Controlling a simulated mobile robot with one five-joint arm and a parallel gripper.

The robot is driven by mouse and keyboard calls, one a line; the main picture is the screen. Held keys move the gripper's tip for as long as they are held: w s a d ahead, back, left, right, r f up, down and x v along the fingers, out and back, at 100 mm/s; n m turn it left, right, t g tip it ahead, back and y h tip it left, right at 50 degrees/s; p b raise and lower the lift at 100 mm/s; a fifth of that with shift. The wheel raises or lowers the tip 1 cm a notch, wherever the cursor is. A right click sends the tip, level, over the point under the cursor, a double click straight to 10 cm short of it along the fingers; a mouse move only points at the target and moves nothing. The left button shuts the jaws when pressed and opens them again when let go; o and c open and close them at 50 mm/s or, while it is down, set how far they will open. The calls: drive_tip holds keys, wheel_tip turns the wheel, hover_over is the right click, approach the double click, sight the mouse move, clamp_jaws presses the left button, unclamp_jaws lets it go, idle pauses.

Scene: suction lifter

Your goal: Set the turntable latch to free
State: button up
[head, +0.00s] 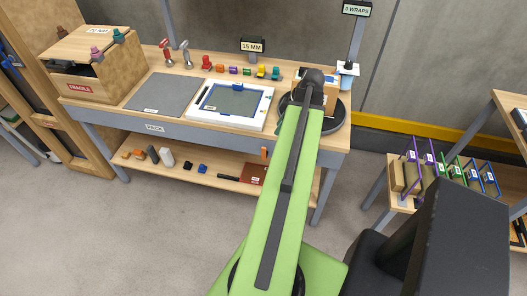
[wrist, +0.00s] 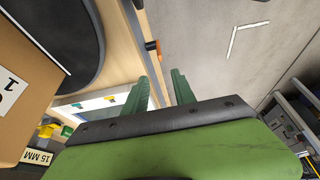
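The turntable (head: 336,122) is a dark round disc at the right end of the packing bench, with a brown carton (head: 325,92) on it. In the wrist view the disc (wrist: 85,45) is at the upper left, partly covered by the carton (wrist: 25,110). A small orange-tipped lever with a dark end (wrist: 152,45), possibly the latch, sticks out at the bench edge; its setting is unreadable. An orange piece (head: 264,152) also shows under the bench front in the head view. My gripper (wrist: 160,88) is open and empty, its green fingers apart, short of the lever. My arm hides it in the head view.
The bench also carries a white framed tray (head: 265,109), a grey mat (head: 165,94), several small coloured pieces and a wooden crate (head: 98,85). A lower shelf (head: 215,182) holds loose items. A rack (head: 440,170) stands at the right. The floor in front is clear.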

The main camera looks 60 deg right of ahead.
sight(265, 148)
drive_tip(key=b+x, duration=1.3)
drive_tip(key=x, duration=0.3)
drive_tip(key=shift+s+b, duration=0.2)
drive_tip(key=shift+b, duration=0.2)
drive_tip(key=shift+w+f+b, duration=0.25)
drive_tip(key=shift+f+b, duration=0.05)
drive_tip(key=shift+f, duration=0.05)
clamp_jaws()
drive_tip(key=shift+s+a, duration=0.1)
